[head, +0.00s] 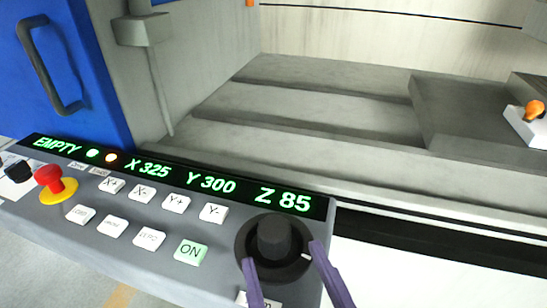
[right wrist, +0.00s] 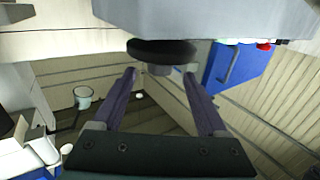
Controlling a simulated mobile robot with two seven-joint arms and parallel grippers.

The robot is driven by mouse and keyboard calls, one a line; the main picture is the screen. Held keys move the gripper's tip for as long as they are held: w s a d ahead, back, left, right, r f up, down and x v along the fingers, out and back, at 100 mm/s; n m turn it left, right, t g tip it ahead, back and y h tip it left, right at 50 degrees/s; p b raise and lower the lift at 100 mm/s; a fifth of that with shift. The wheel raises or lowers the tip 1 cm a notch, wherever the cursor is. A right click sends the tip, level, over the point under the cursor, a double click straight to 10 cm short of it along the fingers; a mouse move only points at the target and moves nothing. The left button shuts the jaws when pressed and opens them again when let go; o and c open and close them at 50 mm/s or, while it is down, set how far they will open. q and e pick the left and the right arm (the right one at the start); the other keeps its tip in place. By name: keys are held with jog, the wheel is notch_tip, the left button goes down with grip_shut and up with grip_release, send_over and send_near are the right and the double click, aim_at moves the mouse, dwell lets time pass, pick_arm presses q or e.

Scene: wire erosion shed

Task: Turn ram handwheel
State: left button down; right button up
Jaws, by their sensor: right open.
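The ram handwheel (head: 273,237) is a round black dial with a raised central knob, at the right end of the grey control panel (head: 62,225). A small white mark shows on its rim. My right gripper (head: 282,254) is open, its two purple fingers on either side of the knob at the dial's near side. In the right wrist view the handwheel (right wrist: 160,50) hangs from the panel's underside at the top, with the knob's end between the open fingertips (right wrist: 159,74). Gaps show beside the knob, so no grip is visible. My left gripper is out of view.
A display (head: 180,176) reads EMPTY, X 325, Y 300, Z 85. A blue door (head: 85,60) stands left; grey machine steps (head: 310,110) lie behind.

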jog(key=v, duration=0.4)
jog(key=shift+s, duration=0.25)
